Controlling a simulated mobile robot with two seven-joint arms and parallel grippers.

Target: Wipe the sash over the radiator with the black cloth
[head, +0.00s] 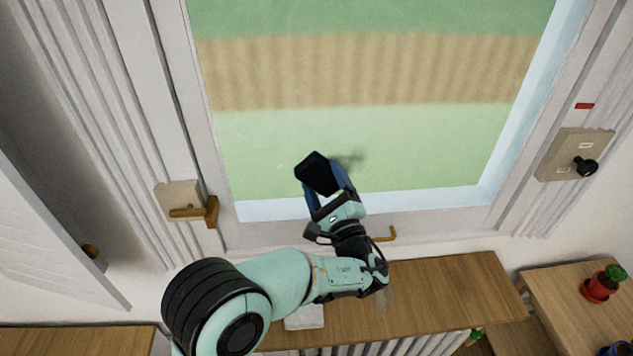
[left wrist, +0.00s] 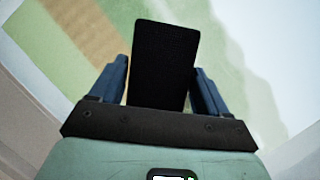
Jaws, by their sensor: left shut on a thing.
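The sash (head: 455,220) is a large window with a white frame and a glass pane (head: 420,145), filling the upper middle of the head view. Green and tan bands show through the glass. My left gripper (head: 327,188) is in front of the lower part of the pane, its blue fingers shut on the black cloth (head: 316,170). The cloth (left wrist: 164,65) also stands between the fingers in the left wrist view. A faint dark smudge or shadow (head: 352,158) shows beside the cloth; I cannot tell whether the cloth touches the glass. The radiator (head: 420,346) shows below the wooden sill. My right gripper is not in view.
The wooden sill (head: 440,290) juts out under the window, with a white item (head: 305,317) on it. A brass handle (head: 385,234) sits on the lower rail. A red pot with a plant (head: 601,287) stands on a wooden surface at right. Wall fittings flank the window.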

